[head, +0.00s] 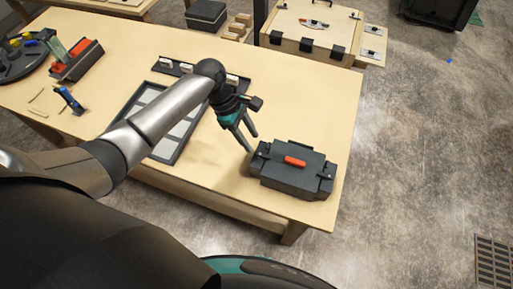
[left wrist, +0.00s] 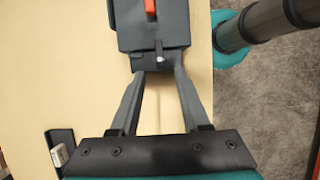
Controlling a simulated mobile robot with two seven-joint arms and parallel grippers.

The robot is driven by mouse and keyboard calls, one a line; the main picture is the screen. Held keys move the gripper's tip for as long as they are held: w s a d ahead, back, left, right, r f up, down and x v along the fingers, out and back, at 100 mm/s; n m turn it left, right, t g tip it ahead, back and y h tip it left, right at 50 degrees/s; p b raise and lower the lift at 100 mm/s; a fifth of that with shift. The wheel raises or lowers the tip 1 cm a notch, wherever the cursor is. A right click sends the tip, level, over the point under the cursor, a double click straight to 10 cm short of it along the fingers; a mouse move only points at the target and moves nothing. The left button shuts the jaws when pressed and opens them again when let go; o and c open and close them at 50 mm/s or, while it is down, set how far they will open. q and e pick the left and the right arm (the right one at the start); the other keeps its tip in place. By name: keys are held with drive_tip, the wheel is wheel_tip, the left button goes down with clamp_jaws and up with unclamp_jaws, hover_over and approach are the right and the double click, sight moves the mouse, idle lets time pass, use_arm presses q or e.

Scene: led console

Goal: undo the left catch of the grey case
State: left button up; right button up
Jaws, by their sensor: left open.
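The grey case (head: 293,165) sits closed at the near right corner of the table, with a red-orange handle (head: 295,161) on its lid. The case also shows at the top of the left wrist view (left wrist: 150,32). Its left catch (left wrist: 159,54) is a small metallic piece on the end facing my left gripper; whether it is fastened is too small to tell. My left gripper (head: 252,143) is open at that end of the case. In the left wrist view its fingertips (left wrist: 160,73) stand either side of the catch line, just short of the catch. My right gripper is out of view.
A dark tray with pale panels (head: 184,131) lies left of the case. A blue-black tool (head: 70,100) and a red-and-grey holder (head: 76,62) are farther left. The table edge is close to the case's right and near sides.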

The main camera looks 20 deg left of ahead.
sight(259, 153)
use_arm(q)
drive_tip(key=x, duration=0.5)
drive_tip(key=shift+d+f+b, duration=0.1)
drive_tip(key=shift+f+b, duration=0.15)
drive_tip(key=shift+b, duration=0.1)
drive_tip(key=shift+c, duration=0.3)
clamp_jaws()
